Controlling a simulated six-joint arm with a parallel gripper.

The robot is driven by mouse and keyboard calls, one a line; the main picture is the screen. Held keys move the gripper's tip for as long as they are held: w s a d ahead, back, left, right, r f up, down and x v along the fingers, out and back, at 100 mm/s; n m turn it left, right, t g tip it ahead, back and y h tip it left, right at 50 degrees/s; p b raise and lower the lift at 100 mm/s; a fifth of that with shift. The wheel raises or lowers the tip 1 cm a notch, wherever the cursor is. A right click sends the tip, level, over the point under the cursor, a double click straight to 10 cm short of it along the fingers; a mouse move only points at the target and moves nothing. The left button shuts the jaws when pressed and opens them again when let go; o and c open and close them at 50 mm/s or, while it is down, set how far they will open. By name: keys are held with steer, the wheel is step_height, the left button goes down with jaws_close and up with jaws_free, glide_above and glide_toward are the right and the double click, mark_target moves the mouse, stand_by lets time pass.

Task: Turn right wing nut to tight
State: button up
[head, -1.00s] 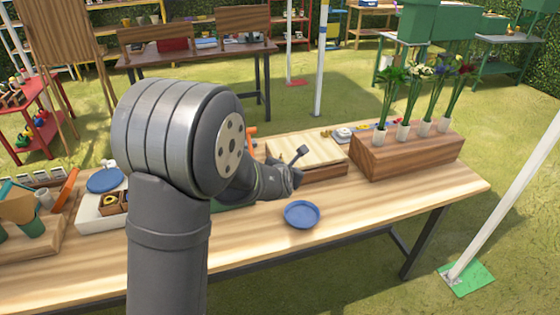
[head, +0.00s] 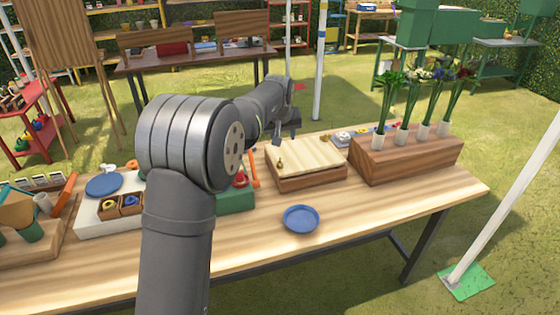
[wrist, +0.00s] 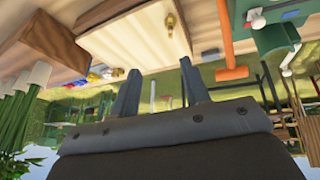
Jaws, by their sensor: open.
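A flower press of pale boards (head: 318,181) stands on the bench, left of the wooden flower block. One small brass wing nut (head: 280,163) shows near the left front of its top board. In the wrist view, a brass wing nut (wrist: 170,20) stands on the pale board (wrist: 120,40), ahead of the fingers. My gripper (head: 287,136) is over the back left edge of the press, apart from the nut. Its two fingers (wrist: 162,91) are spread with nothing between them.
A wooden block (head: 405,160) with several flowers in white cups stands right of the press. A blue dish (head: 300,219) lies in front. A green box (head: 236,199) and an orange handle (head: 253,170) are close on the left. The right front bench is clear.

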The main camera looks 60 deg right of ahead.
mark_target(280, 161)
steer(key=w+d+f, duration=0.1)
steer(key=f, duration=0.4)
steer(key=w+d+f+m, duration=0.1)
steer(key=d+f, duration=0.1)
steer(key=f, duration=0.2)
steer(key=w+d+f+m, duration=0.1)
steer(key=w+d+f, duration=0.1)
steer(key=f, duration=0.3)
steer(key=shift+d+f+y, duration=0.25)
steer(key=shift+f+y, duration=0.1)
steer(key=shift+y, duration=0.05)
jaws_close()
